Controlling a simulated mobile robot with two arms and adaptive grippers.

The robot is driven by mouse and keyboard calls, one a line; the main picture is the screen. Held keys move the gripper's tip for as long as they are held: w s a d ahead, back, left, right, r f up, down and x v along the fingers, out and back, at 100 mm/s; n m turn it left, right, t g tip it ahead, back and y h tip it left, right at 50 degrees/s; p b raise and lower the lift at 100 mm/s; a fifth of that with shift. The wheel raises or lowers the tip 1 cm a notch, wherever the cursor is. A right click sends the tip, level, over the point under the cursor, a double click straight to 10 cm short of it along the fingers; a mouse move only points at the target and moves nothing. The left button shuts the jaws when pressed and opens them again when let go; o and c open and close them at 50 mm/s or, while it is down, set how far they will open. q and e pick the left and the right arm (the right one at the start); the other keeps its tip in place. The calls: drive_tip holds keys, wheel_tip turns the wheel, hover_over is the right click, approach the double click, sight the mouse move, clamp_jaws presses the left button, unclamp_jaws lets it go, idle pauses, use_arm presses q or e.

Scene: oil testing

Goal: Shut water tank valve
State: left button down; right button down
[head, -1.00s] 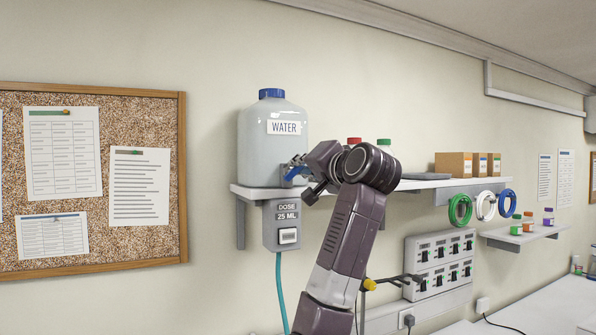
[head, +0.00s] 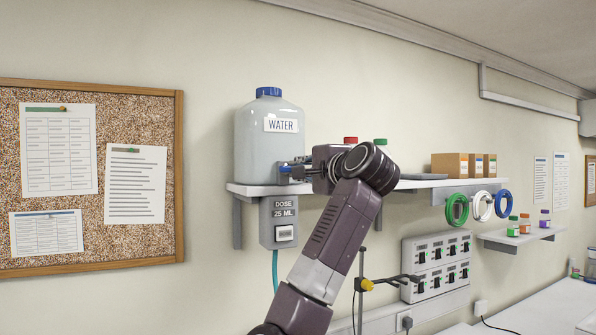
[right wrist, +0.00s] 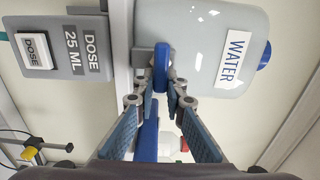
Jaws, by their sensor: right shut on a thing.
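The water tank (head: 270,145) is a translucent jug with a blue cap and a WATER label, upright on the wall shelf. Its blue valve handle (right wrist: 161,66) shows at the tank's base in the right wrist view. My right gripper (right wrist: 160,82) is shut on the handle, with one finger on each side of it. In the head view my right gripper (head: 298,170) is at the tank's lower right, and its fingers mostly hide the valve. My left gripper is not in view.
A grey DOSE 25 ML box (head: 279,222) with a white switch hangs below the shelf (head: 245,188). Red-capped and green-capped bottles stand behind my arm. Brown boxes (head: 450,165), coloured tape rolls and a switch panel (head: 437,266) are to the right.

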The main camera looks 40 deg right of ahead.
idle(0.5)
drive_tip(key=c, duration=2)
unclamp_jaws()
drive_tip(key=shift+o, duration=0.2)
drive_tip(key=v, duration=1.2)
drive_tip(key=shift+d+f, duration=0.1)
